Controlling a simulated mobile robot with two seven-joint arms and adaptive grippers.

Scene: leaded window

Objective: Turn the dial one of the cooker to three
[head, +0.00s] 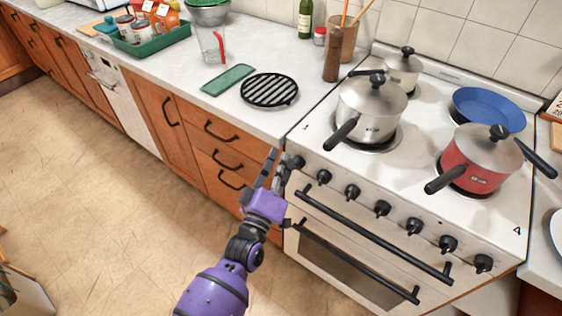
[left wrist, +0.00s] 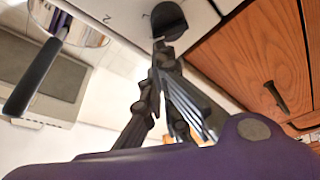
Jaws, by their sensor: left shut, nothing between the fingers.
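The white cooker (head: 400,170) stands at the right in the head view, with a row of several black dials along its front edge. The leftmost dial (head: 298,162) is at the cooker's front left corner, and a black dial also shows at the top of the left wrist view (left wrist: 169,19). My left gripper (head: 279,160) is shut and empty, its fingertips right at this dial. In the left wrist view the fingertips (left wrist: 164,50) meet just below the dial; I cannot tell whether they touch it. The dial's setting is not readable. My right gripper is not in view.
A steel pot (head: 371,105), a red pot (head: 482,160), a smaller pot (head: 403,72) and a blue pan (head: 489,108) stand on the hob. The oven's black handle (head: 370,233) runs below the dials. Drawers (head: 215,150) are to the left. The floor (head: 100,200) is clear.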

